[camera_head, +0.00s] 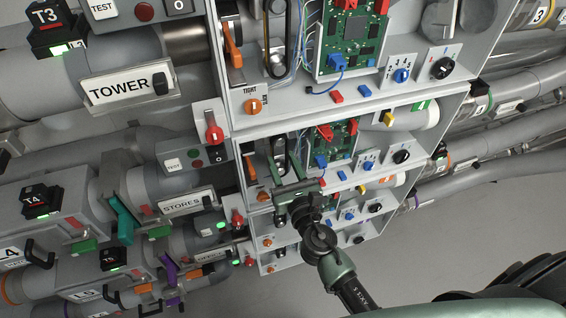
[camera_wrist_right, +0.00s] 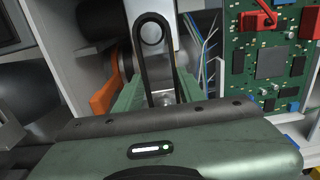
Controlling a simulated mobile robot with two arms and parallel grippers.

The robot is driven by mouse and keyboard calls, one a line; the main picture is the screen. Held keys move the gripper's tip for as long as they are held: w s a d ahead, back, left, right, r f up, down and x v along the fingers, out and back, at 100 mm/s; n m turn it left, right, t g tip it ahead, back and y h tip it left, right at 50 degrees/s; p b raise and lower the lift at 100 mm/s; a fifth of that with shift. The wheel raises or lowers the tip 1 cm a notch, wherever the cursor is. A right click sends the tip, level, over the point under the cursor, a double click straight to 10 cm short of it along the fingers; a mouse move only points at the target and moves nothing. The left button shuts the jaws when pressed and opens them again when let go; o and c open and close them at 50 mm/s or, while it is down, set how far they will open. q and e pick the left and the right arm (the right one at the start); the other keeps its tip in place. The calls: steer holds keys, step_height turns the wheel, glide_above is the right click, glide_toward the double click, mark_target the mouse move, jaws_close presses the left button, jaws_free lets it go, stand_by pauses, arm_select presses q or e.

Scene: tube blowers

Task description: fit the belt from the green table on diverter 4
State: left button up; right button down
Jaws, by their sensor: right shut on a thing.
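My right gripper (camera_head: 292,178) reaches from the lower right into the middle bay of the grey cabinet. This bay has a green number 4 (camera_head: 422,105) at its right end. In the right wrist view, a black belt (camera_wrist_right: 141,60) stands upright as a long loop between my green jaws (camera_wrist_right: 160,98). The jaws are shut on its lower part. Its upper end curves around a round pulley (camera_wrist_right: 152,33); I cannot tell whether it is seated. The belt's lower end is partly hidden by the gripper. My left gripper and the green table are not in view.
An orange lever (camera_wrist_right: 105,92) stands close left of the jaws. A green circuit board (camera_wrist_right: 272,58) with red clips and thin wires (camera_wrist_right: 207,55) are close on the right. A similar bay (camera_head: 350,40) is above, smaller ones below. The floor (camera_head: 440,235) at right is clear.

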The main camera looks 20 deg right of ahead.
steer(key=shift+w, duration=0.2)
steer(key=c, duration=0.8)
jaws_free()
steer(key=shift+o, duration=0.2)
steer(key=s+b, duration=0.2)
steer(key=s, duration=0.5)
steer(key=s+d+f+m+g, duration=0.1)
steer(key=s+f+m+g, duration=0.3)
steer(key=f, duration=0.8)
steer(key=s+d+f+m+g, duration=0.15)
steer(key=s+f+m, duration=0.25)
steer(key=f+m, duration=0.55)
steer(key=s+d+f+m+g, duration=0.1)
steer(key=s+f+m+g, duration=0.25)
steer(key=f, duration=1.15)
steer(key=s+d+f+m+g, duration=0.1)
steer(key=s+f+m+g, duration=0.1)
steer(key=s+f+m, duration=0.3)
steer(key=s+d+f+m+g, duration=0.2)
steer(key=s+f+m, duration=0.4)
steer(key=s, duration=0.7)
steer(key=s+d+f+m+g, duration=0.2)
steer(key=s+f+m+g, duration=0.2)
steer(key=s, duration=0.6)
steer(key=shift+f+m+h+b, duration=0.35)
steer(key=shift+f+m, duration=0.45)
steer(key=shift+m, duration=0.2)
